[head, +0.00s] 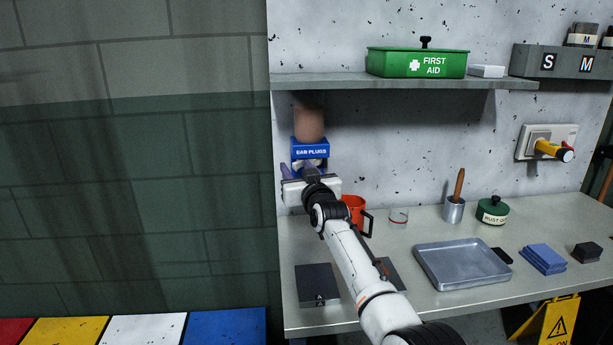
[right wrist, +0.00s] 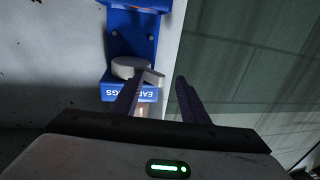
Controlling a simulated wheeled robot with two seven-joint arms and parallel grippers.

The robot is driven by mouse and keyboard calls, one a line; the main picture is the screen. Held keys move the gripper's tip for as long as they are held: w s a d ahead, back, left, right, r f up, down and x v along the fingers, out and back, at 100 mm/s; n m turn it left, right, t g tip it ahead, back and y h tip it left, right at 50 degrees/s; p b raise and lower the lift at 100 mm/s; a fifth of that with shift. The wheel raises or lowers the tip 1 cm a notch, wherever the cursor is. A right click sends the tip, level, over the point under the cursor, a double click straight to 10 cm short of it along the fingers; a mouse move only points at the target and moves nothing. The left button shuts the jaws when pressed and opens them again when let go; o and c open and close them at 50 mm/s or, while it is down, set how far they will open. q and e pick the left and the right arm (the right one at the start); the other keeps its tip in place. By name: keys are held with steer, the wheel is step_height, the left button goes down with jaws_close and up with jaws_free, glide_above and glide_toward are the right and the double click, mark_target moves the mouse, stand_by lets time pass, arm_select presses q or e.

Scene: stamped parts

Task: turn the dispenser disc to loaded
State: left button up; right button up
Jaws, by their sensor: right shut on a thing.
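The ear plug dispenser (head: 310,152) is a blue wall unit with a tan container on top, under the shelf. Its grey disc (right wrist: 128,67) shows in the right wrist view with a short pale tab (right wrist: 154,77) on its side. In the head view the disc is mostly hidden behind my right gripper (head: 298,171). In the right wrist view the dark fingers of my right gripper (right wrist: 163,80) reach up to the disc, one on each side of the tab. The gripper is shut on the disc's tab. I cannot read the disc's setting. My left gripper is not in view.
A shelf (head: 310,82) hangs above the arm. A dark block (head: 317,284) lies at the front left.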

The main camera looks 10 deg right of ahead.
steer(key=s+p, duration=0.1)
steer(key=s, duration=0.9)
steer(key=shift+s+d, duration=0.15)
steer(key=shift+d, duration=0.15)
steer(key=shift+f, duration=0.1)
